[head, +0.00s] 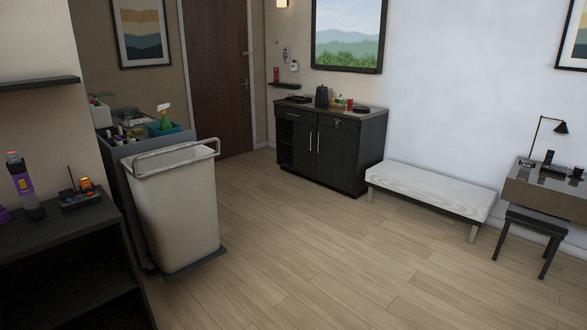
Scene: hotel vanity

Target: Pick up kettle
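A dark kettle (322,96) stands upright on top of the dark vanity cabinet (337,160) against the back wall, across the room. It is small in the head view, and its handle is hard to make out. A few small items, some red, stand just to its right, and a dark tray (297,99) lies to its left. Neither of my grippers shows in the head view.
A housekeeping cart (173,213) with a large pale bag stands at left, beside a dark shelf unit (62,232). A white-topped bench (432,189), a stool (531,232) and a desk (545,190) line the right. The wood floor (290,240) between is clear.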

